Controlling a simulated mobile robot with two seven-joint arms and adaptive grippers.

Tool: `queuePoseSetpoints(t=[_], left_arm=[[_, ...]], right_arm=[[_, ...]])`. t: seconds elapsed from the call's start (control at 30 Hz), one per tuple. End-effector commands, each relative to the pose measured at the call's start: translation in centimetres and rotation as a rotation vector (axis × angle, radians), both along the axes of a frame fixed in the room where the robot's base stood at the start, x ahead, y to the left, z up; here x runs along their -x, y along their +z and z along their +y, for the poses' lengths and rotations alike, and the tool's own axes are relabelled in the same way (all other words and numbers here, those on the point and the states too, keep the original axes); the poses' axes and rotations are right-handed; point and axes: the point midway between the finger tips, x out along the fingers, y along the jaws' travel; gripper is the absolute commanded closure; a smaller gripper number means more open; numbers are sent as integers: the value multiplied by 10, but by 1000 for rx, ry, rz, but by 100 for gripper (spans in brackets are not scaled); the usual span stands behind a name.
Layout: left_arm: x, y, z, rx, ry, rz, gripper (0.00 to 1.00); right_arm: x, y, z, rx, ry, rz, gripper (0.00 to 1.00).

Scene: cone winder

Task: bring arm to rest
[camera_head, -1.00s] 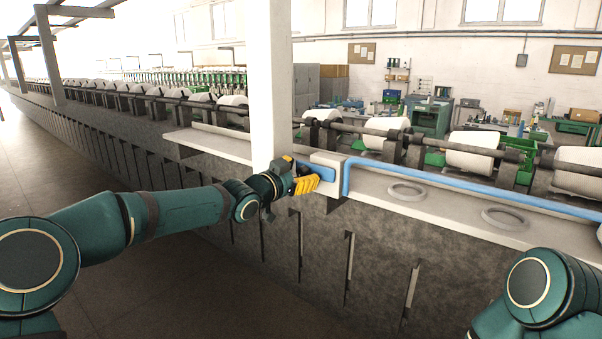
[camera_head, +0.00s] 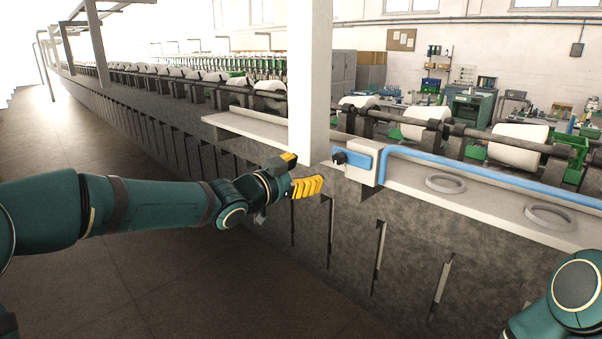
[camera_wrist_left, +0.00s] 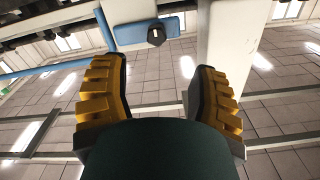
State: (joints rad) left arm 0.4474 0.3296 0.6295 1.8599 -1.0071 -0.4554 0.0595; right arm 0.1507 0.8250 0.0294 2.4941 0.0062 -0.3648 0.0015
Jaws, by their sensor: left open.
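My left gripper (camera_head: 302,175) with yellow finger pads is in the middle of the head view, at the end of the outstretched left arm. It is in front of the machine's dark front panel, a little left of and below the blue lever (camera_head: 353,159) with its black knob. In the left wrist view the two yellow fingers (camera_wrist_left: 160,95) stand wide apart with nothing between them. The blue lever and its knob (camera_wrist_left: 156,36) show beyond the fingertips, apart from them. Part of my right arm shows at the lower right of the head view; its gripper is out of the picture.
A white post (camera_head: 308,85) rises just behind the gripper. A pale ledge (camera_head: 480,205) with two grey rings (camera_head: 446,184) and a blue rail (camera_head: 470,172) runs right. White cones (camera_head: 517,146) lie along the machine. The floor (camera_head: 130,240) at left is clear.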

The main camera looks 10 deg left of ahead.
Motion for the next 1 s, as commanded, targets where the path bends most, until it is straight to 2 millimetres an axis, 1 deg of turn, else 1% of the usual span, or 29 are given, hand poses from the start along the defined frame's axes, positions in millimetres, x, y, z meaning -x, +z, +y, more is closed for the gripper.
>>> queuePoseSetpoints(t=[0.1,0.4,0.47,0.53,0.57,0.67,0.7,0.77,0.8,0.87,0.9,0.97,1.0], left_arm=[[4,0,3,2,0,1,40],[4,-1,3,2,-1,3,40],[4,-7,2,7,1,15,40],[3,-24,2,22,5,51,40],[3,-35,1,32,8,77,40],[5,-90,-3,79,23,201,40],[7,-117,-4,101,33,263,40],[13,-159,-8,133,51,362,40],[18,-186,-9,154,66,429,40],[28,-227,-12,179,88,529,40],[36,-254,-14,194,105,595,40],[51,-293,-16,213,133,695,40],[62,-318,-18,223,153,760,40]], right_arm=[[0,0,0,0,0,0,53],[0,0,0,0,0,0,53],[0,-1,0,0,0,0,53],[0,-4,0,0,0,1,53],[0,-5,0,0,0,1,53],[1,-13,1,1,2,2,53],[1,-16,1,1,2,3,53],[1,-21,1,2,3,3,53],[1,-25,1,2,3,4,53],[2,-30,2,2,4,5,53],[2,-33,2,2,4,6,53],[2,-38,2,3,4,8,53],[2,-41,2,3,5,8,53]])
